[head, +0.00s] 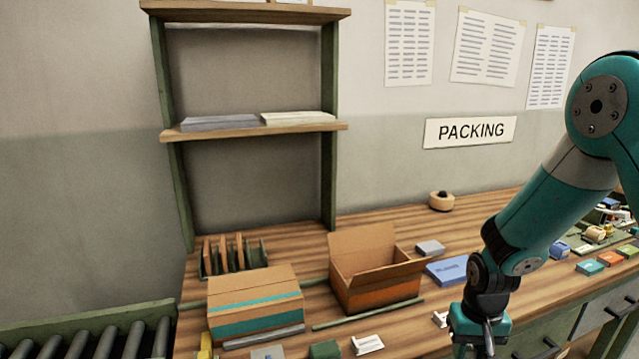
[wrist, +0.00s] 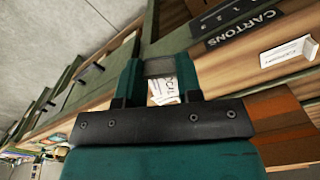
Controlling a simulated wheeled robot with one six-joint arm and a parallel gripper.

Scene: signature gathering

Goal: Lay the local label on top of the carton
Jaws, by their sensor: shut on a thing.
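My gripper (wrist: 160,72) points down at the front of the bench. It is shut on a small white label (wrist: 163,87) with a grey grip piece (wrist: 159,67) between the fingers; part of a word ending in "CAL" shows on it. In the head view my gripper (head: 480,335) hides most of what it holds. A closed carton (head: 255,318) with a teal stripe stands left on the bench, well apart from my gripper. An open carton (head: 375,292) with an orange stripe stands between them, its flaps up.
A white card (head: 367,344) and a green block (head: 325,350) are near the front edge. A blue box (head: 449,270) lies behind my gripper. A rack of brown dividers (head: 233,257) stands behind the closed carton. A roller conveyor (head: 90,338) is at the left.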

